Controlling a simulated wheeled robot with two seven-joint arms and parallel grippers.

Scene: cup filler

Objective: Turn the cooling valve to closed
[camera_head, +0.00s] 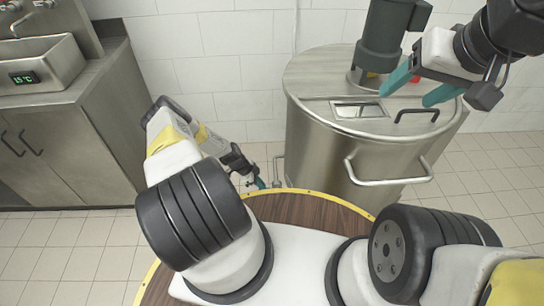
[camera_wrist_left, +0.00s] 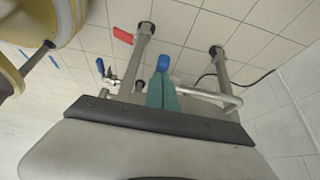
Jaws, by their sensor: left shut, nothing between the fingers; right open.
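My left gripper (camera_wrist_left: 163,90) is shut with its teal fingers together. In the left wrist view a blue piece (camera_wrist_left: 163,63) shows right at its fingertips; it looks like a valve handle, but I cannot tell whether they touch. A second small blue lever (camera_wrist_left: 101,68) is on pipework to the left, apart from the fingers. I cannot tell which of them is the cooling valve. In the head view my left gripper (camera_head: 260,183) is low beside the steel tank (camera_head: 325,150), and no valve handle is clear there. My right gripper (camera_head: 412,90) is open and empty above the tank lid.
A red handle (camera_wrist_left: 122,35) and a bent metal pipe (camera_wrist_left: 215,96) are near my left fingers. The tank has a side handle (camera_head: 390,178) and a motor (camera_head: 383,45) on top. A sink counter (camera_head: 75,120) stands at the left. Tiled floor is clear between.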

